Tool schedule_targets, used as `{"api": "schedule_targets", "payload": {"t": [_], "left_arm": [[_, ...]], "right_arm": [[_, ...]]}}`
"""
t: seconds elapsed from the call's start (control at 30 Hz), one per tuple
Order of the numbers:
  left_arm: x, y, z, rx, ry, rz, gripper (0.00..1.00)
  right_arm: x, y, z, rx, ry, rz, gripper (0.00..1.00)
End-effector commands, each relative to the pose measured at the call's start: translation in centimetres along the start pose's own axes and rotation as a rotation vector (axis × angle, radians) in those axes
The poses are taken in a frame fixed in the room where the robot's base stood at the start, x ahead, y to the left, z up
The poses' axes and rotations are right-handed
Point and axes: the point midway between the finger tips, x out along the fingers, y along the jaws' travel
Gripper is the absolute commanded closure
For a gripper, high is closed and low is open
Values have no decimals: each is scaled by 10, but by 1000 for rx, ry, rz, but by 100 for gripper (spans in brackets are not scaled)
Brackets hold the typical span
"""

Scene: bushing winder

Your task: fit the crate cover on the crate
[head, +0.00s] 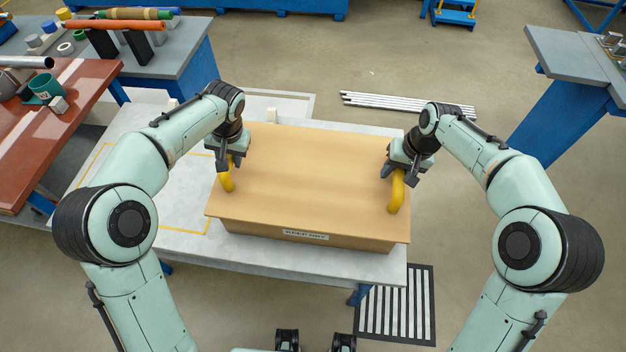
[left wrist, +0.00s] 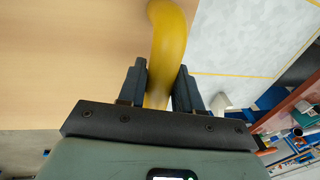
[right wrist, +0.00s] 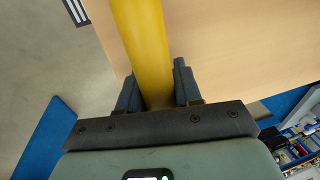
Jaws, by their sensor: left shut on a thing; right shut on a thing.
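The crate cover (head: 310,175) is a flat light-wood panel with a yellow handle at each end. It lies over the crate (head: 345,241), whose front wall with a label shows below the cover's front edge. Whether the cover is fully seated cannot be told. My left gripper (head: 226,166) is shut on the left yellow handle (head: 227,182), which also shows between the fingers in the left wrist view (left wrist: 168,45). My right gripper (head: 393,172) is shut on the right yellow handle (head: 396,193), which also shows in the right wrist view (right wrist: 142,45).
The crate stands on a pale grey table (head: 300,261) with a yellow-marked area at left. A red-brown bench (head: 75,130) and a grey bench with tubes stand at left. Another grey bench (head: 570,62) is at right. Metal rods (head: 405,104) lie on the floor behind.

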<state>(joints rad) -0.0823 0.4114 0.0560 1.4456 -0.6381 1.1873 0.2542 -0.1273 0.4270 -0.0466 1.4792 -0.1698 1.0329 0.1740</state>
Motion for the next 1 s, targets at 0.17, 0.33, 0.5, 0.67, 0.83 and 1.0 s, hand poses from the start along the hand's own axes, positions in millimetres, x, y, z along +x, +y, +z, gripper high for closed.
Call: {"api": "schedule_targets", "payload": {"t": [0.17,0.33,0.5,0.67,0.83,1.0], "left_arm": [[1,0,0,-1,0,-1,40],[0,0,0,0,0,-1,40],[0,0,0,0,0,-1,40],[-4,0,0,0,2,-1,40],[-30,0,-1,0,6,-1,40],[-67,0,-1,-1,6,1,40]], "right_arm": [[1,0,0,1,0,0,40],[0,0,0,1,0,0,40],[0,0,0,0,0,0,40],[0,0,0,0,0,0,40],[0,0,0,0,0,0,40],[0,0,0,0,0,0,40]]}}
